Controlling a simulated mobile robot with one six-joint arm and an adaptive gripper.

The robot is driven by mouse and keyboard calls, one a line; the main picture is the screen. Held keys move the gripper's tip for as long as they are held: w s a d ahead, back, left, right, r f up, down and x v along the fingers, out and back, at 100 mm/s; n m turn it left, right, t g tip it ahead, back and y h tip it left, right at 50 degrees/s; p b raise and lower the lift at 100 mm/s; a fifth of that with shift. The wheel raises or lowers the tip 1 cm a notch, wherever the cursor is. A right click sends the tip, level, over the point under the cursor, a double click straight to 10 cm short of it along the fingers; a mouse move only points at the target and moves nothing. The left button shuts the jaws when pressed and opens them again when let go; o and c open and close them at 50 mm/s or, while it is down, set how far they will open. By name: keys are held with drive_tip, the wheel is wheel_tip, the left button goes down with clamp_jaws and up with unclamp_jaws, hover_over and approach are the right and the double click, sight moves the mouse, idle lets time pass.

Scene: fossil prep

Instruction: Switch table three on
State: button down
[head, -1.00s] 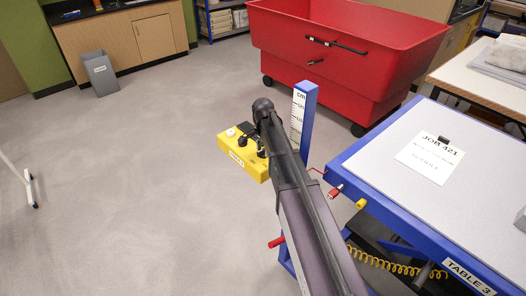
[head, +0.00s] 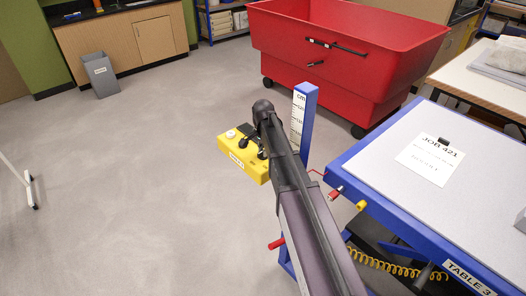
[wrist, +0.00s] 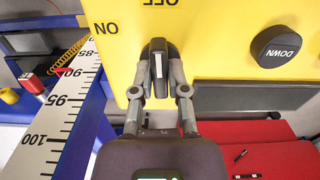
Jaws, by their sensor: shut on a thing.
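The yellow control box (head: 240,158) hangs on the blue post beside Table 3 (head: 431,196). In the wrist view the box face (wrist: 215,40) fills the top, with its lettering upside down. A dark rotary switch knob (wrist: 158,48) with a pale bar stands upright in the picture, in line with the OFF label (wrist: 160,3). The ON label (wrist: 105,28) is to its left. My gripper (wrist: 159,92) is shut on this knob, one finger on each side. In the head view my arm partly hides the gripper (head: 258,149).
A black DOWN button (wrist: 278,45) sits right of the knob in the wrist view. A blue post with a centimetre scale (head: 301,115) stands close to my arm. A red bin (head: 340,55) is behind. The floor at left is largely clear.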

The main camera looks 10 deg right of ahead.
drive_tip(key=n, duration=1.1)
idle(0.3)
idle(0.4)
drive_tip(key=c, duration=0.6)
unclamp_jaws()
drive_tip(key=shift+c, duration=0.2)
